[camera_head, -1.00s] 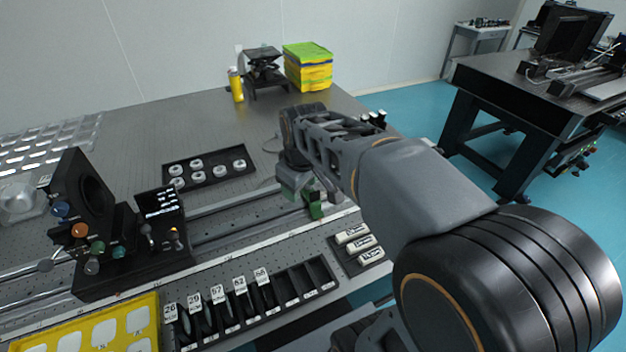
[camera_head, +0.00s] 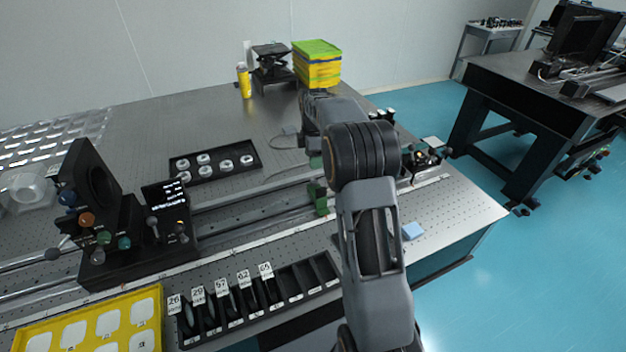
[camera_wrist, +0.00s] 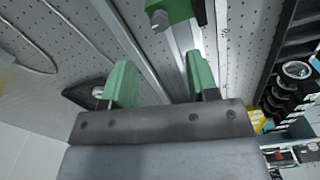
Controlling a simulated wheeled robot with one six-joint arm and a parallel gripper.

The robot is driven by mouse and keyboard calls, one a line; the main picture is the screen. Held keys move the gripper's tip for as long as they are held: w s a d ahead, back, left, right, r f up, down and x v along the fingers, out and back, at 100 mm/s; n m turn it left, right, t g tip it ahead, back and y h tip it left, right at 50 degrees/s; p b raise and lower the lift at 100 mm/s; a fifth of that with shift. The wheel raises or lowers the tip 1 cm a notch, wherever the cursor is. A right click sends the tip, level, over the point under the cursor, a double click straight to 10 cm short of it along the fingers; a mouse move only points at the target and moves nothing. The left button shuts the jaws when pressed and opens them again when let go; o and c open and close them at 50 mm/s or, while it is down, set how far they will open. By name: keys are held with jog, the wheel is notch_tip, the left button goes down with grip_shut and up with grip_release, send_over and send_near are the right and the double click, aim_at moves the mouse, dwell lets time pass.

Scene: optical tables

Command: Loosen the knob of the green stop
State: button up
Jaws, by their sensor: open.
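The green stop (camera_head: 319,198) sits on the rail in the middle of the table, just left of my arm. In the wrist view the green stop (camera_wrist: 181,10) is at the top edge, partly cut off, with its dark grey knob (camera_wrist: 158,20) on its lower left. My gripper (camera_wrist: 161,78) has two green fingers spread apart with nothing between them; the stop and knob lie beyond the fingertips, apart from them. In the head view my arm hides most of the gripper.
A black rack with numbered slots (camera_head: 325,268) stands in front of the rail (camera_head: 262,213). A black tray of round parts (camera_head: 253,148) lies behind it. A black mount with coloured knobs (camera_head: 95,185) stands left. Small devices (camera_head: 425,156) stand to the right of my arm.

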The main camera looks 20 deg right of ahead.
aim_at(313, 180)
notch_tip(313, 180, down, 9)
jog(key=shift+f, duration=0.2)
dwell(0.4)
jog(key=c, duration=0.9)
jog(key=shift+c, duration=0.2)
